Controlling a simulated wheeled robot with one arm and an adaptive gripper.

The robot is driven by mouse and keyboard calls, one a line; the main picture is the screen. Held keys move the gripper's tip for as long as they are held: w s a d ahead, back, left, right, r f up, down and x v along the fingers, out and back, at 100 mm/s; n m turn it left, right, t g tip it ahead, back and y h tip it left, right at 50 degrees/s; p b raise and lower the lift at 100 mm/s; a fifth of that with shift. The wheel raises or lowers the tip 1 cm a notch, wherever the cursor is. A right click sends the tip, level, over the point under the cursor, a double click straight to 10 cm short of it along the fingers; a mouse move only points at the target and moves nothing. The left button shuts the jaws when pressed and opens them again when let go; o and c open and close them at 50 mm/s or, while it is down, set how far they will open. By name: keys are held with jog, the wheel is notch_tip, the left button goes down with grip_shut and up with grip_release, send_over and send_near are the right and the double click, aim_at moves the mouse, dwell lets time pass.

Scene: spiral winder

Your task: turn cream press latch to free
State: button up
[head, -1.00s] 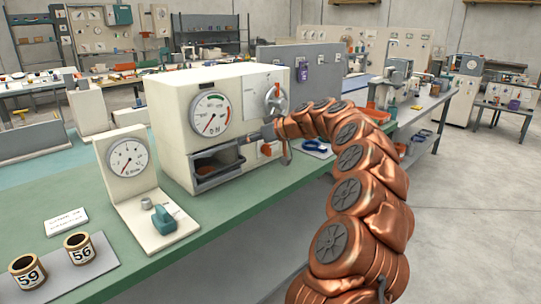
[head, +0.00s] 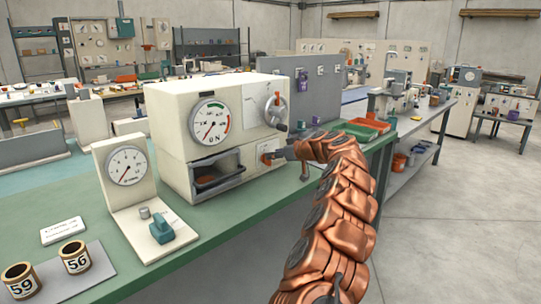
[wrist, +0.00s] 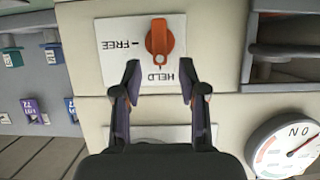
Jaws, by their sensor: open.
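The cream press (head: 170,128) stands on the green bench. Its orange latch (head: 268,158) is low on the right part of its front, beside my gripper (head: 281,155). In the wrist view the orange latch (wrist: 160,40) sits on a white plate (wrist: 118,72) with upside-down words FREE and HELD. The latch's narrow end points at HELD. My gripper (wrist: 160,82) is open and empty, its fingertips either side of the line to the latch, just short of it. I see no contact.
A dial gauge stand (head: 128,168) with a teal knob is left of the press. A dark tray (head: 217,178) sits in the press opening. Numbered cups (head: 74,256) are at front left.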

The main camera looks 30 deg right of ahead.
jog(key=shift+x, duration=1.5)
jog(key=shift+c, duration=0.2)
grip_shut()
